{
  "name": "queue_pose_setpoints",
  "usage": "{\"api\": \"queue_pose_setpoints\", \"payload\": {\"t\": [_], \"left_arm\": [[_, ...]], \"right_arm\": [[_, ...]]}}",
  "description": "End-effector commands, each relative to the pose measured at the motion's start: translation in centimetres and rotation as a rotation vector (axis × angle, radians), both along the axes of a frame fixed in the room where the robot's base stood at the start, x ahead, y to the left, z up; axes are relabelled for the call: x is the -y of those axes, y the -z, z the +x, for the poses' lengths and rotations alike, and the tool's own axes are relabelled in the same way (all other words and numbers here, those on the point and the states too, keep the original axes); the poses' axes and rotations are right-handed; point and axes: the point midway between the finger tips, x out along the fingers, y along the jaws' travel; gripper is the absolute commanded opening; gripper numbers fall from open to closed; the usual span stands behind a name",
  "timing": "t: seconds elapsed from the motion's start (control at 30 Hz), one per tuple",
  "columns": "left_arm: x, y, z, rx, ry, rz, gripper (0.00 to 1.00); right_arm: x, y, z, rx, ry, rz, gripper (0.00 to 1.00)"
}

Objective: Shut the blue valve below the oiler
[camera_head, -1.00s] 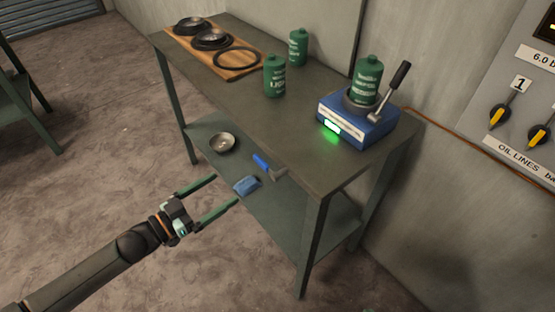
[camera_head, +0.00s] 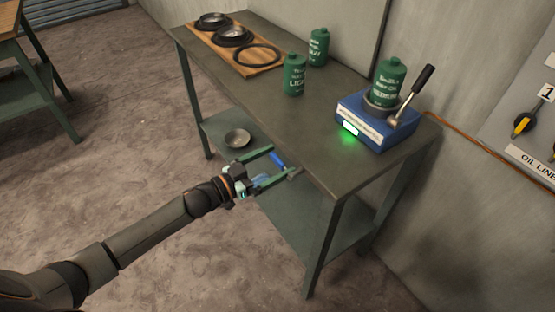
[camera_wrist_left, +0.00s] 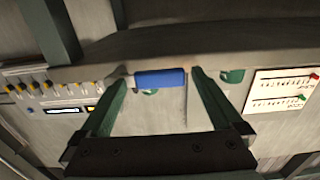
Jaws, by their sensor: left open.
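The blue valve handle (camera_head: 277,158) sticks out below the front edge of the table, lying roughly level. The oiler (camera_head: 365,125) is a blue box with a green bottle and a black-handled lever, on the right end of the tabletop. My left gripper (camera_head: 284,161) is open, its fingertips at the valve handle. In the left wrist view the blue handle (camera_wrist_left: 160,79) lies crosswise between the two open fingers (camera_wrist_left: 163,88). Contact cannot be told. My right gripper is not in view.
Green bottles (camera_head: 294,75) and a wooden board (camera_head: 262,71) with round parts stand on the table (camera_head: 270,105). A table leg (camera_head: 322,250) stands right of my gripper. A knob panel hangs at right.

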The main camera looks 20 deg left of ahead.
Motion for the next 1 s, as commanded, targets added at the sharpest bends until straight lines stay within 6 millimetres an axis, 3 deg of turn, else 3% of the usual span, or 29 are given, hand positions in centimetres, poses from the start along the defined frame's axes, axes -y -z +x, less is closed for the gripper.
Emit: {"api": "queue_pose_setpoints", "payload": {"t": [0.43,1.0], "left_arm": [[0.72,0.03,0.86,0.0,0.001,0.001,1.0],[0.7,0.02,0.83,0.0,0.001,0.001,0.36]], "right_arm": [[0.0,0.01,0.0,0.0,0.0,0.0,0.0],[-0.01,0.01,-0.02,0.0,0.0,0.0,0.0]]}}
